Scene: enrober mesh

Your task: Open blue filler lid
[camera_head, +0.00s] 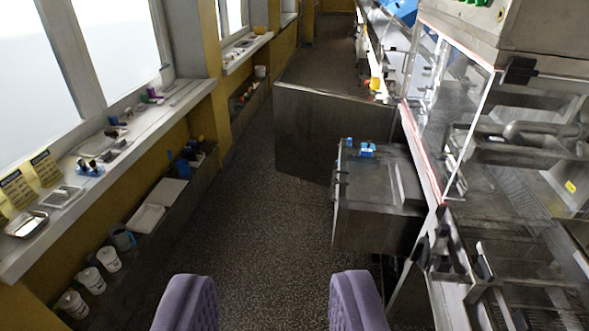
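My gripper (270,284) shows at the bottom of the view as two purple ribbed fingers. They are wide apart with only the speckled floor visible between them, so it is open and empty. A blue part (402,9) shows at the top right, cut off by the frame edge; I cannot tell whether it is the filler lid. A steel box (376,205) stands ahead and right of my gripper, its top closed, with small blue fittings (367,150) at its far edge. My gripper touches none of these.
An enrober machine (520,200) with clear guards fills the right side. A grey panel (312,135) stands across the aisle ahead. A window sill (110,165) and lower shelf with white tubs (109,259) line the left. The floor (240,215) between is clear.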

